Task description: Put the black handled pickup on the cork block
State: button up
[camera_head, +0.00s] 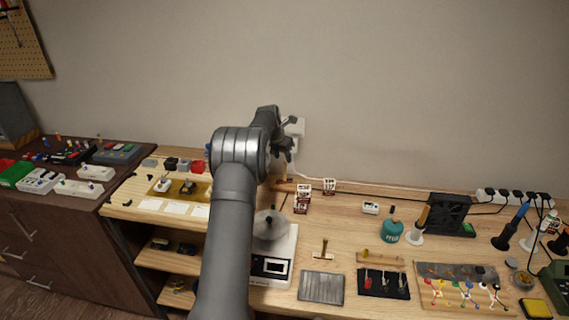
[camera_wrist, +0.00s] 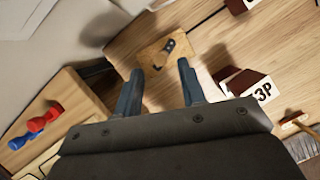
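A small tan block, which looks like the cork block (camera_wrist: 150,55), lies on the bench beyond my fingertips in the wrist view. A small piece with a dark, handle-like top (camera_wrist: 169,45) appears to rest on it; I cannot tell for certain that it is the black handled pickup. My gripper (camera_wrist: 158,72) is open, with a clear gap between its two fingers and nothing held. In the head view my gripper (camera_head: 287,150) is above the back of the bench, near the wall. A dark piece (camera_head: 188,187) and a white-topped piece (camera_head: 162,184) sit on a tan mat at left.
Dark lettered boxes (camera_head: 303,190) stand just right of the block; one shows close by in the wrist view (camera_wrist: 249,83). A scale (camera_head: 288,245) stands in front. Red and blue knobbed pieces (camera_wrist: 38,122) are at left. The bench between the boxes and the white device (camera_head: 370,208) is mostly clear.

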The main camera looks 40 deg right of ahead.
aim_at(285, 163)
jog(key=v, duration=0.5)
jog(key=shift+r, duration=0.15)
jog(key=x, duration=1.2)
jog(key=shift+r, duration=1.05)
jog(key=shift+f, duration=0.1)
